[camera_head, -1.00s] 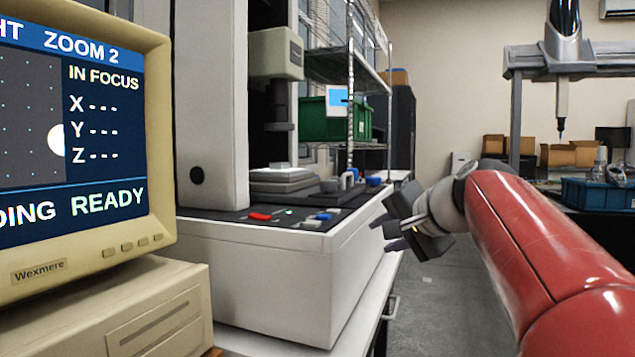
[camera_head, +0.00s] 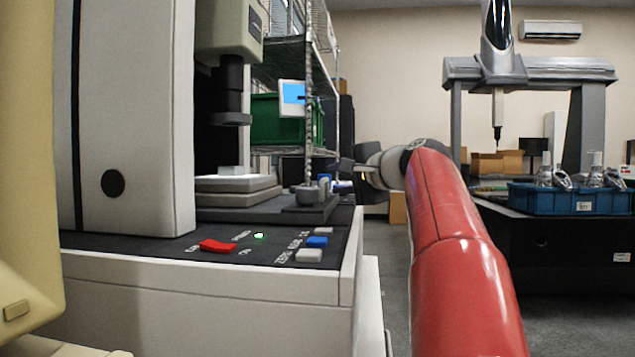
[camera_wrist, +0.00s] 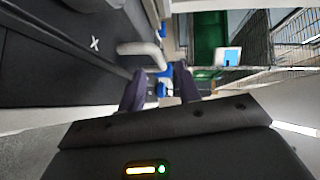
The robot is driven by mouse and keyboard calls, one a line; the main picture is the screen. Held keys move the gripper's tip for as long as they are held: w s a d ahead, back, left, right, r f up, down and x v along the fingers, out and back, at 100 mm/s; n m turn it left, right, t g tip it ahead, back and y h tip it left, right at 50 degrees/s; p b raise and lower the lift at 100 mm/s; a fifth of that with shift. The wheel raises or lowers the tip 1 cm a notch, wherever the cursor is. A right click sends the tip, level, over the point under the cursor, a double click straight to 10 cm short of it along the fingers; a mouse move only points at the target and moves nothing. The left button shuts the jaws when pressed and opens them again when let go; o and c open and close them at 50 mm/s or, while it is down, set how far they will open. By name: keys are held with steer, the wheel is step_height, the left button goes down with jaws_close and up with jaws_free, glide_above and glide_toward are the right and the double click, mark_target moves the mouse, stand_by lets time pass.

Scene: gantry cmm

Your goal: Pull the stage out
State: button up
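The stage (camera_head: 238,198) is a stack of pale grey plates on the dark top of the white measuring machine, under its lens column. A light grey curved handle (camera_wrist: 143,50) stands on a dark plate marked X in the wrist view; it is small and hard to make out in the head view. My gripper (camera_wrist: 159,82) is open and empty, its two dark fingers apart and pointing toward the handle's side without visibly touching it. In the head view, my gripper (camera_head: 346,172) is right of the stage, partly hidden by my wrist.
Red, blue and pale buttons (camera_head: 316,242) line the machine's front panel. The beige monitor (camera_head: 28,150) is at the left edge. A wire shelf holds a green bin (camera_head: 278,121) behind. A blue crate (camera_head: 560,200) with bottles sits at right. Open floor lies right of the machine.

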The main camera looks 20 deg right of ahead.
mark_target(327, 180)
steer(key=x, duration=0.5)
steer(key=shift+w+a+f, duration=0.1)
steer(key=shift+w, duration=0.2)
jaws_close()
